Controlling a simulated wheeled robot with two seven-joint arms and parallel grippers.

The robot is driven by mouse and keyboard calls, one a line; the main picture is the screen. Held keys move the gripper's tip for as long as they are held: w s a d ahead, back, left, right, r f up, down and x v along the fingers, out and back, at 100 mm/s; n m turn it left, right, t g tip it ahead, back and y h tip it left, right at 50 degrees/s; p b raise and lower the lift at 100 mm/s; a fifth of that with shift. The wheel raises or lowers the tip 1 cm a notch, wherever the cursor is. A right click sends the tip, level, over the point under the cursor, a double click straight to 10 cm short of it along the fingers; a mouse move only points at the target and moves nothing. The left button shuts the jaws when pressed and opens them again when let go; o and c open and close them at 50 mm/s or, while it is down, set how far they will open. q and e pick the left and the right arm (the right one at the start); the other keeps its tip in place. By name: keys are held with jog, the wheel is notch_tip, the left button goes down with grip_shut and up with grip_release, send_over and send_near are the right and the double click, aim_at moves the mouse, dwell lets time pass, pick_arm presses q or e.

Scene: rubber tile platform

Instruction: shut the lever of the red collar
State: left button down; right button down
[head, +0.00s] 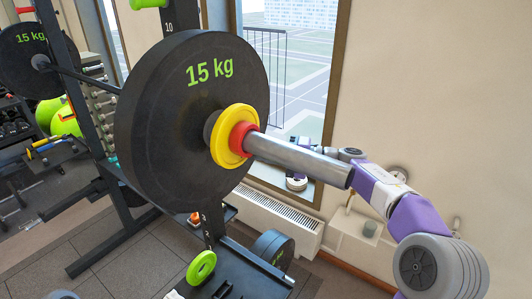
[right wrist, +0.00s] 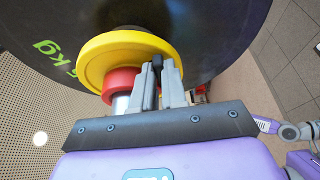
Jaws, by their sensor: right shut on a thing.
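The red collar (head: 240,138) sits around the steel bar sleeve (head: 300,158), against the outer side of a yellow disc (head: 225,135). In the right wrist view the red collar (right wrist: 120,84) shows just below the yellow disc (right wrist: 112,50). My right gripper (right wrist: 158,72) is beside the collar, its fingers shut on a small dark piece, apparently the lever (right wrist: 157,61). The fingers hide most of it, so I cannot tell its angle. In the head view the sleeve hides the right fingertips. My left gripper is in neither view.
A large black 15 kg plate (head: 180,110) stands behind the yellow disc. A dark rack upright (head: 75,70) is to its left. A window (head: 290,80) and a radiator (head: 280,205) are behind.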

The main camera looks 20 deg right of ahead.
jog(key=c, duration=1.2)
grip_release()
jog(key=shift+o, duration=0.2)
jog(key=shift+r, duration=0.1)
